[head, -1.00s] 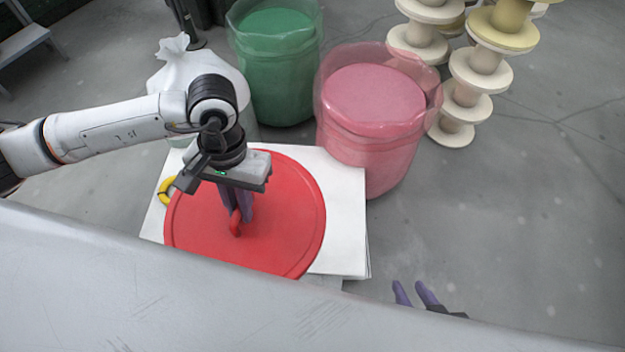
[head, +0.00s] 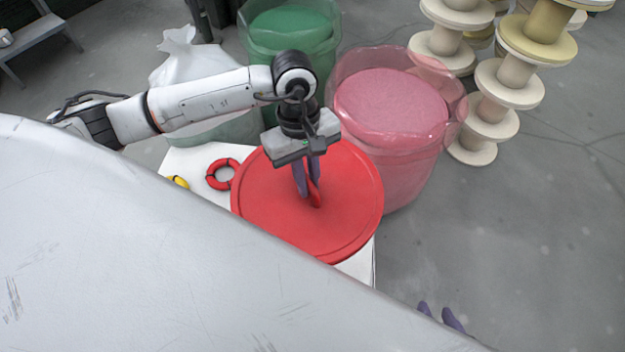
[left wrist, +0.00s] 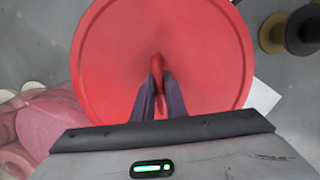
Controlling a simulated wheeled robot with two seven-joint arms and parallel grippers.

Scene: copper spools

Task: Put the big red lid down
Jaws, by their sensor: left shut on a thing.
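The big red lid (head: 345,220) is a wide round disc with a raised rim and a small red handle in its middle. My left gripper (head: 308,192) is shut on that handle. In the left wrist view the lid (left wrist: 110,60) fills the middle, and the purple fingers (left wrist: 159,85) close on the handle from both sides. The lid overlaps the white table (head: 365,265) in the head view; I cannot tell whether it touches it. My right gripper (head: 442,316) shows only as purple fingertips at the bottom, apart from each other and with nothing seen between them.
A red ring (head: 211,180) and a yellow piece (head: 180,182) lie on the white table left of the lid. A pink-filled bin (head: 400,150) and a green-filled bin (head: 290,55) stand behind. Stacked cream spools (head: 495,100) stand at the back right. Grey floor at right is clear.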

